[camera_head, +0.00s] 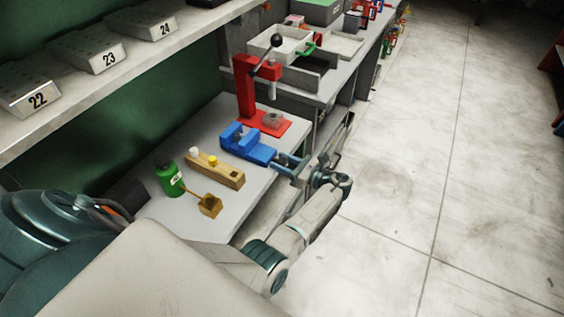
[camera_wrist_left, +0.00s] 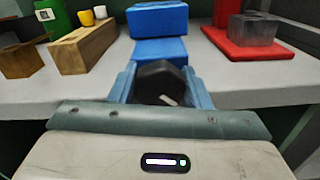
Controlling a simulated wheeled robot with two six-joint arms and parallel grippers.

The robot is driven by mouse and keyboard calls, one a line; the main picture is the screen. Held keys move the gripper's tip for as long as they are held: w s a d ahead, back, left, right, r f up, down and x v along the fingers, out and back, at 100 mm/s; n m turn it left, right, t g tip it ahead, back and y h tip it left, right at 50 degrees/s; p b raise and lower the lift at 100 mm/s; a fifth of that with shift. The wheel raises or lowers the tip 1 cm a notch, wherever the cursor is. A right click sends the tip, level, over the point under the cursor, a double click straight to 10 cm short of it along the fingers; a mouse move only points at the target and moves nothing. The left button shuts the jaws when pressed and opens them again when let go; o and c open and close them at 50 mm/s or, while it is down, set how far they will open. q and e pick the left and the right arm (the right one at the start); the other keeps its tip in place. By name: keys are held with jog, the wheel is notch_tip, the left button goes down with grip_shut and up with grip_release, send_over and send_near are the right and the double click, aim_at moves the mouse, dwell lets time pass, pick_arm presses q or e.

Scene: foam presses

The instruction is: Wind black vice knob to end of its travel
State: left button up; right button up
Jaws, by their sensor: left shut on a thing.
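A blue vice (camera_head: 250,146) sits near the right edge of the grey workbench, and its body also shows in the left wrist view (camera_wrist_left: 160,20). Its black knob (camera_wrist_left: 160,80) faces the left wrist camera, at the vice's near end over the bench edge. My left gripper (camera_head: 290,164) reaches in over the bench edge. In the left wrist view, its blue-grey fingers (camera_wrist_left: 160,92) stand on both sides of the knob and are shut on it. In the head view, the knob is hard to make out between the fingers. My right gripper is not in view.
A red press (camera_head: 245,88) with a grey block (camera_head: 273,120) on its base stands just behind the vice. A wooden block (camera_head: 215,169), a green bottle (camera_head: 169,180) and a small wooden box (camera_head: 209,206) stand on the near side. Open floor lies to the right.

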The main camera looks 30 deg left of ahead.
pick_arm(q)
jog(key=n+b, duration=0.1)
jog(key=n, duration=0.2)
jog(key=shift+s+f+b, duration=0.1)
jog(key=shift+f+b, duration=0.1)
jog(key=shift+b, duration=0.15)
jog(key=shift+n, duration=0.4)
jog(key=shift+r, duration=0.15)
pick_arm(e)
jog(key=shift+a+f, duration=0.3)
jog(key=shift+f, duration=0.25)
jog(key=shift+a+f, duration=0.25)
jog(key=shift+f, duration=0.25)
pick_arm(q)
jog(key=o, duration=0.6)
jog(key=shift+o, duration=0.3)
jog(key=shift+a, duration=0.15)
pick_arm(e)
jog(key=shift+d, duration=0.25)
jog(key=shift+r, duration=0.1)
